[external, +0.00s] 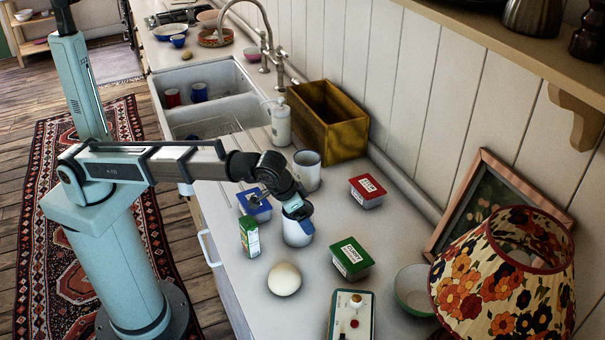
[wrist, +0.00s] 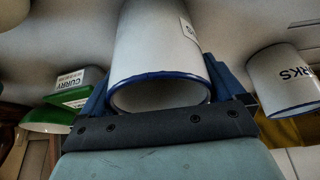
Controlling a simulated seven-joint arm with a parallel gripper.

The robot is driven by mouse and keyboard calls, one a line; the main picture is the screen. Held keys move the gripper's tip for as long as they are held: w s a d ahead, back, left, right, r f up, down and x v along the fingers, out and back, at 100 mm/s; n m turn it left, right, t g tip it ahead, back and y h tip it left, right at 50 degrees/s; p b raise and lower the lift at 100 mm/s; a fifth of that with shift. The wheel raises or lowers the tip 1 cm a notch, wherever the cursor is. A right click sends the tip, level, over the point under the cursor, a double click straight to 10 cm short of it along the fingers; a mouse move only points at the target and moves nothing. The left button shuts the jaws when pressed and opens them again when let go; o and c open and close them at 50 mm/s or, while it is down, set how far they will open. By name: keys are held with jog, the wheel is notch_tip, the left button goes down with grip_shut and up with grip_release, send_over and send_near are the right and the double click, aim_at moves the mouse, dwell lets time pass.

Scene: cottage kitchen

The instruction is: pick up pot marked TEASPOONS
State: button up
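A white pot with a blue rim (external: 297,233) stands upright on the counter, as far as I can see. In the wrist view the pot (wrist: 160,45) fills the middle, with its blue-edged mouth towards me. Only the end of its label shows, an "S". My gripper (external: 298,208) is at the pot's rim, pointing down. In the wrist view its blue fingers (wrist: 165,85) lie on both sides of the pot with no clear gap. Whether they press on it cannot be told.
A similar pot (external: 307,171), its label ending "RKS" in the wrist view (wrist: 283,80), stands behind. Red (external: 367,191), green (external: 351,259) and blue (external: 254,205) tubs, a green carton (external: 249,237) and an egg-like white object (external: 284,279) stand around. A wooden box (external: 328,125) is farther back.

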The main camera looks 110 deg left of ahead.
jog(key=c, duration=0.6)
jog(key=shift+r, duration=0.1)
